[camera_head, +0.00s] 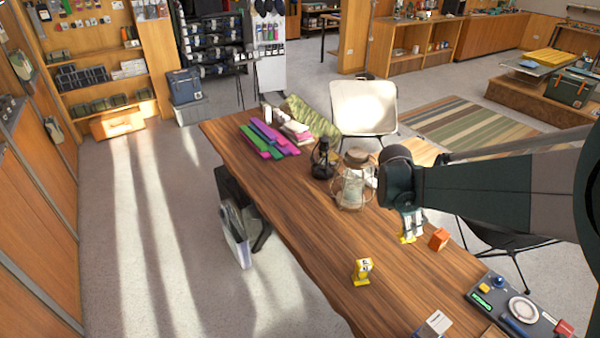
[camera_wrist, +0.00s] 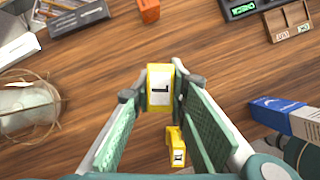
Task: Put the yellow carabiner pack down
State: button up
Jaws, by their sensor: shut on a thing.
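My gripper (camera_head: 412,212) is shut on a yellow carabiner pack (camera_head: 407,239) low over the wooden table (camera_head: 310,235). In the wrist view the held pack (camera_wrist: 160,86) sits between the fingertips, its dark-marked label facing the camera. I cannot tell whether it touches the table. A second yellow pack (camera_head: 362,270) stands on the table nearer the left edge. It also shows in the wrist view (camera_wrist: 177,148), between the fingers but farther off, below the held pack.
An orange block (camera_head: 438,239) lies just right of the held pack. A glass lantern (camera_head: 354,182) and a black lantern (camera_head: 324,160) stand behind. A grey device (camera_head: 490,285) is at lower right; a blue-and-white box (camera_wrist: 285,116) is right in the wrist view.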

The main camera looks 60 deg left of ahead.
jog(key=shift+f, duration=1.7)
jog(key=shift+f+b, duration=0.35)
jog(key=shift+f, duration=2.8)
jog(key=shift+f, duration=1.85)
jog(key=shift+f+b, duration=0.1)
jog(key=shift+b, duration=0.25)
jog(key=o, duration=0.9)
